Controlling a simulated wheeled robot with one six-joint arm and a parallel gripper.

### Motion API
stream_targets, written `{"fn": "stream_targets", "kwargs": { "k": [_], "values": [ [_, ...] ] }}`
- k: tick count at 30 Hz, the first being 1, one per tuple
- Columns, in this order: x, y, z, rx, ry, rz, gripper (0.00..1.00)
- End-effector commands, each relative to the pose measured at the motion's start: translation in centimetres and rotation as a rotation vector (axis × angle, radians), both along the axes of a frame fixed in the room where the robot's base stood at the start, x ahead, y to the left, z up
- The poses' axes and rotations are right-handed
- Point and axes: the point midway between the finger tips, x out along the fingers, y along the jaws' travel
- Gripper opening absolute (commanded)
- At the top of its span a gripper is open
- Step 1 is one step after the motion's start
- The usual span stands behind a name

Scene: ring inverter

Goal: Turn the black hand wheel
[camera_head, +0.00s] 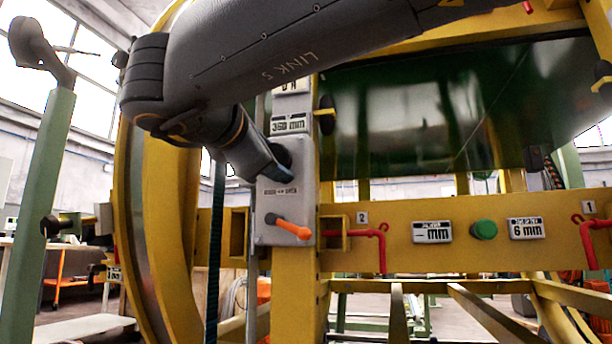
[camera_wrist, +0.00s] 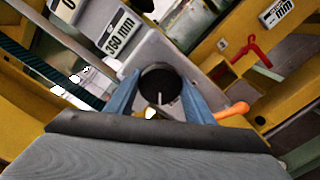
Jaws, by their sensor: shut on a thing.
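The black hand wheel (camera_wrist: 160,82) sits on a grey control box (camera_head: 287,205) on the yellow frame. In the wrist view my gripper (camera_wrist: 158,92) has its two blue fingers on either side of the wheel, shut on it. A thin light mark shows on the wheel's dark face. In the head view my gripper (camera_head: 278,172) reaches the upper part of the box. The wheel (camera_head: 282,156) is partly hidden there by my wrist and fingers.
An orange lever (camera_head: 290,227) sticks out of the box below the wheel. A red hooked handle (camera_head: 372,236) and a green button (camera_head: 484,229) are on the yellow beam to the right. A label reading 360 mm (camera_head: 289,123) is above the box.

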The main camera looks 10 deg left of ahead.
Motion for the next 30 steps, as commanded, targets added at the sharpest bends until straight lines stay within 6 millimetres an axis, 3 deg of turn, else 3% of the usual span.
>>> {"fn": "stream_targets", "kwargs": {
  "k": [8,9,12,23,30],
  "values": [
    [0.0,0.1,-0.2,-0.002,0.003,0.001,0.26],
    [0.0,0.1,-0.2,-0.002,0.003,0.001,0.50],
    [0.0,0.1,-0.1,-0.002,0.003,0.001,0.67],
    [-0.4,0.1,0.0,-0.001,0.001,0.001,0.67],
    [-3.9,0.5,0.2,-0.003,0.002,0.004,0.67]
  ]
}}
